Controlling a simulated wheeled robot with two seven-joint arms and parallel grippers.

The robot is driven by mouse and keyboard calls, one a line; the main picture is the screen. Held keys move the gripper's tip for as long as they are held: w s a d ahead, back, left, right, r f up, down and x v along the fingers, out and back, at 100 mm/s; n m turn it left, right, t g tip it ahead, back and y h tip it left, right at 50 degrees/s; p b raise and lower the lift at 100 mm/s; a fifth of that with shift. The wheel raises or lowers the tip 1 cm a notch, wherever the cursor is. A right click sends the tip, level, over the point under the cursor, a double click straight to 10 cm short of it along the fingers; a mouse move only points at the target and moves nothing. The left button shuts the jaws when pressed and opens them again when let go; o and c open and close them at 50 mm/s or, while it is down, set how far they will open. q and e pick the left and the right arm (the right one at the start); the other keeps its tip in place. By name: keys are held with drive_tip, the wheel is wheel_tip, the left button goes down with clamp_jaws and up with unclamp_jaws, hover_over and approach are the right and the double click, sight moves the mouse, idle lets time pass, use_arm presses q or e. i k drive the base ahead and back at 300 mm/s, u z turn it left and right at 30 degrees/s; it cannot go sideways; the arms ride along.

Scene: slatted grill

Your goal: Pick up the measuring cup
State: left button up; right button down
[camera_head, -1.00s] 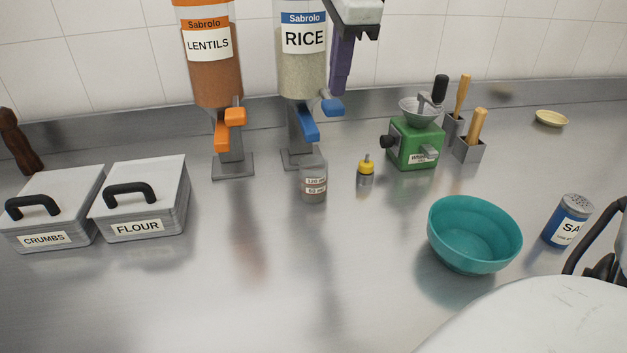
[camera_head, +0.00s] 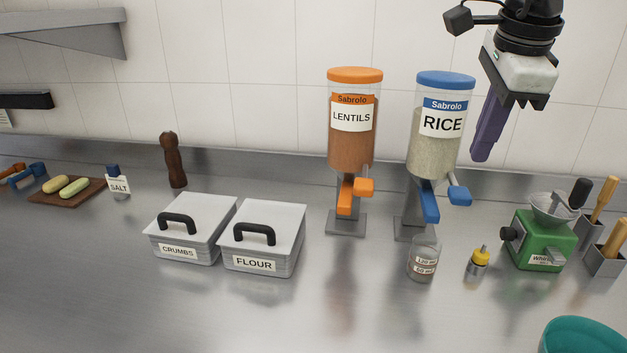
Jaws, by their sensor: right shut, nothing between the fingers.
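The measuring cup (camera_head: 424,259) is a small clear cup with measure labels on its side. It stands upright on the steel counter, in front of the base of the blue-lidded rice dispenser (camera_head: 441,121). I cannot tell whether it holds anything. My right gripper (camera_head: 482,157) has purple fingers pointing down. They are shut and empty, high up beside the rice dispenser on its right, well above and apart from the cup. My left gripper is not in view.
An orange-lidded lentils dispenser (camera_head: 351,147) stands left of the rice. A yellow-topped small bottle (camera_head: 479,261) and a green grinder (camera_head: 541,240) are right of the cup. Crumbs (camera_head: 187,244) and flour (camera_head: 262,249) boxes sit left. The front counter is mostly clear.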

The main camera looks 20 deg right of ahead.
sight(426, 249)
drive_tip(key=k, duration=1.5)
